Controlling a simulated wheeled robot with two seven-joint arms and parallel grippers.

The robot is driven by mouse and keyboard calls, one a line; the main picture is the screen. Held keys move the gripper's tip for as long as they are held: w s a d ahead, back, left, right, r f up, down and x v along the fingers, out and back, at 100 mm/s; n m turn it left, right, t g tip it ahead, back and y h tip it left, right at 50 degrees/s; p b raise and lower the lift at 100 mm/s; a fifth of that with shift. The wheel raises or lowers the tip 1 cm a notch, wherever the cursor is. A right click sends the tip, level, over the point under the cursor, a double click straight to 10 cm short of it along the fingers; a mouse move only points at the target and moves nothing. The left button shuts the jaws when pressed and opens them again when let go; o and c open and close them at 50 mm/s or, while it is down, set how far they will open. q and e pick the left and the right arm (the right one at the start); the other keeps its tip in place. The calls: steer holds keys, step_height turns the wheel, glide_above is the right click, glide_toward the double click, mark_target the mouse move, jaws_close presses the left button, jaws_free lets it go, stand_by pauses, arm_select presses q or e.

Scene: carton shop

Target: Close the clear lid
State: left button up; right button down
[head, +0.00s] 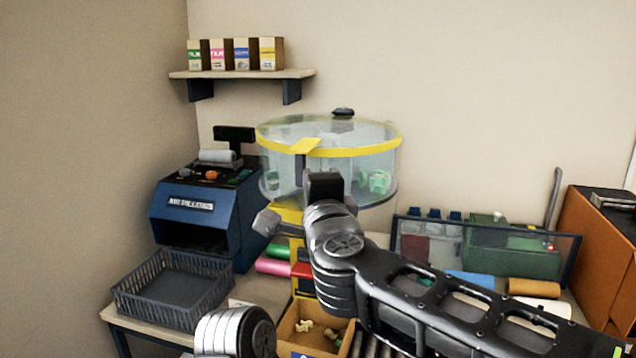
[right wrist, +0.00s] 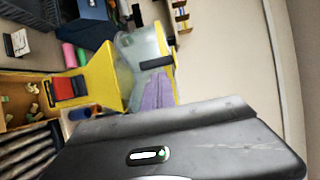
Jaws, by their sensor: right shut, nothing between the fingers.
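The clear lid (head: 330,130) is a see-through disc over the clear round drum (head: 335,182), with a yellow rim and a yellow tab at its front. It looks roughly level, and I see no clear gap under it. A dark knob or hinge (head: 343,112) shows at its back edge. My right gripper (head: 302,168) is shut and empty in front of the drum, just below the yellow tab. I cannot tell whether it touches. The drum (right wrist: 145,50) also shows in the right wrist view. My left gripper is not in view.
A blue machine (head: 205,215) and a grey basket (head: 125,298) stand left. An open carton (head: 345,345) with small pieces is below the drum. A framed clear panel (head: 485,250) and an orange cabinet (head: 605,250) are right. A wall shelf (head: 240,74) holds several boxes.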

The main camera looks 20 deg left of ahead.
steer(key=s, duration=0.4)
steer(key=shift+a+r, duration=0.15)
